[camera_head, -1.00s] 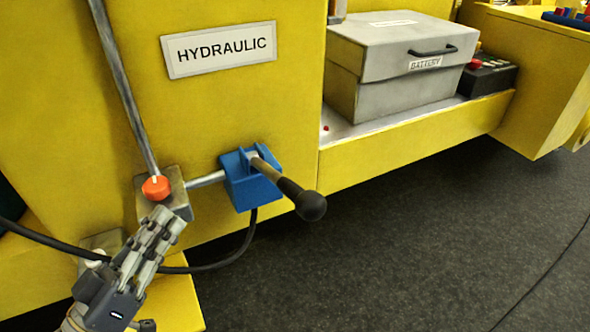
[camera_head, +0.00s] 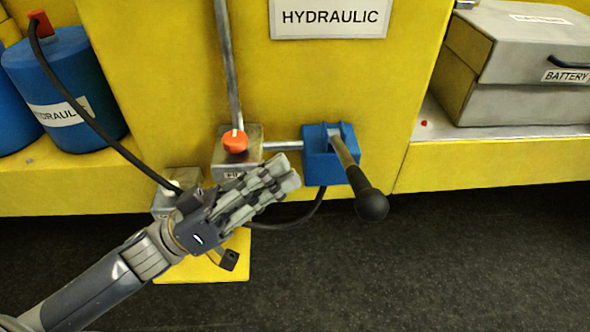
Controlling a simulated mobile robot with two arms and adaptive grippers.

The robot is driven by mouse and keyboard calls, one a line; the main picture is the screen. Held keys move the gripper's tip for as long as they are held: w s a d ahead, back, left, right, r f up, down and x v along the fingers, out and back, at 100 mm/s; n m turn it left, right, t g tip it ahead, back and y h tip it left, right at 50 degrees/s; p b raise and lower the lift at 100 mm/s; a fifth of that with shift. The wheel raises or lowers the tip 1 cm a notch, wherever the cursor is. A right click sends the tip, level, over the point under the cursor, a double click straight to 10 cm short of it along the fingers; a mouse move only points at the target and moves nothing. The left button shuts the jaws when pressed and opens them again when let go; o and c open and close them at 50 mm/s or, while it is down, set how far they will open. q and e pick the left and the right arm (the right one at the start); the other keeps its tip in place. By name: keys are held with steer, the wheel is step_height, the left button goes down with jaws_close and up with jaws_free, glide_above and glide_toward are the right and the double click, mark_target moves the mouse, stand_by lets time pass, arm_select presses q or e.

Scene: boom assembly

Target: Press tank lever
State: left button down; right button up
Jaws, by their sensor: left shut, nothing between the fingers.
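The lever (camera_head: 357,178) is a metal rod with a dark grip and a round black knob. It sticks out toward me and slopes down to the right from a blue bracket (camera_head: 321,170) on the yellow panel. My left gripper (camera_head: 286,172) is shut and empty. Its fingertips point right, just left of the bracket, and I cannot tell how far in front of it they are. The lever's knob is to the right of the fingertips, clear of them. The gripper covers part of the small metal block with an orange knob (camera_head: 235,141). My right gripper is out of view.
A pipe joins the orange-knobbed block to the bracket. A black hose (camera_head: 100,135) runs from a blue tank (camera_head: 75,65) and passes behind the gripper. A grey battery box (camera_head: 520,100) stands at the right. The dark floor (camera_head: 450,265) below is clear.

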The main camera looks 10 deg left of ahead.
arm_select(q)
step_height(320, 180, up, 5)
steer(key=p, duration=0.5)
glide_above(350, 165)
steer(key=s+a, duration=0.3)
steer(key=s, duration=0.1)
steer(key=shift+s+d+f, duration=0.15)
steer(key=shift+d+f, duration=0.1)
steer(key=shift+f, duration=0.5)
steer(key=shift+s+d+f, duration=0.15)
steer(key=shift+d+f, duration=0.05)
steer(key=shift+f, duration=0.5)
steer(key=shift+s+d+f, duration=0.15)
steer(key=shift+d+f, duration=0.1)
steer(key=shift+f, duration=0.5)
steer(key=shift+f, duration=0.1)
